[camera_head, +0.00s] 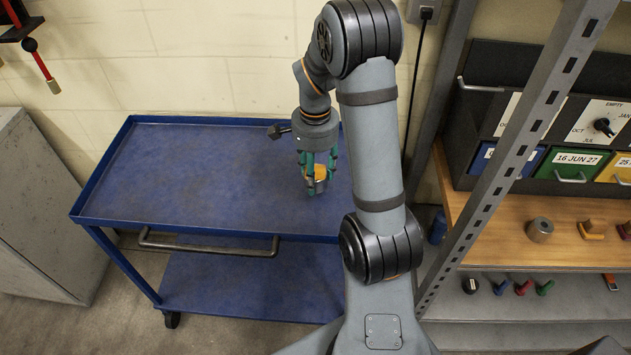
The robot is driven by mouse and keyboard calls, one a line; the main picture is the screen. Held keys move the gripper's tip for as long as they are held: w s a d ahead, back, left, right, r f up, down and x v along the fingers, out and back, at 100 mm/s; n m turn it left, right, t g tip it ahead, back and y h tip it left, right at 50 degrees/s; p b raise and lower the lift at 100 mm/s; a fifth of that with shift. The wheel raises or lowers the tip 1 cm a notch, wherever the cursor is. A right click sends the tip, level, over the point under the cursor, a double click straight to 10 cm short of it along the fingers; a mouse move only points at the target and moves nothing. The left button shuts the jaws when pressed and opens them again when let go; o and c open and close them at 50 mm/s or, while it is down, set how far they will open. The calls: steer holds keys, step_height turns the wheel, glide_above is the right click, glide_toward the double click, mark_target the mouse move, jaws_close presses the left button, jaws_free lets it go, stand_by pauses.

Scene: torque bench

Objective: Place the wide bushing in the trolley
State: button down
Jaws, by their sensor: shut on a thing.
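My gripper (317,183) points down over the right part of the blue trolley's top tray (200,170). Its teal fingers are shut on a short, round piece with an orange-yellow upper part and a grey lower part, which I take to be the wide bushing (321,172). The fingers hide much of it. It is at or just above the tray surface; I cannot tell whether it touches. The rest of the tray is empty.
The trolley has a raised rim, a front handle (208,248) and a lower shelf (250,290). At right, behind a grey upright post (510,150), a wooden shelf (490,232) holds a grey-brown ringlike cylinder (540,229) and other small parts. A grey cabinet (45,210) stands left.

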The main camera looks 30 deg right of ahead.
mark_target(316, 182)
steer(key=shift+f, duration=1.45)
steer(key=shift+f, duration=0.1)
steer(key=shift+f, duration=0.1)
steer(key=c, duration=1)
jaws_free()
steer(key=shift+o, duration=0.5)
step_height(316, 182, up, 12)
steer(key=shift+r+p, duration=0.2)
steer(key=shift+p, duration=0.35)
steer(key=shift+f, duration=0.1)
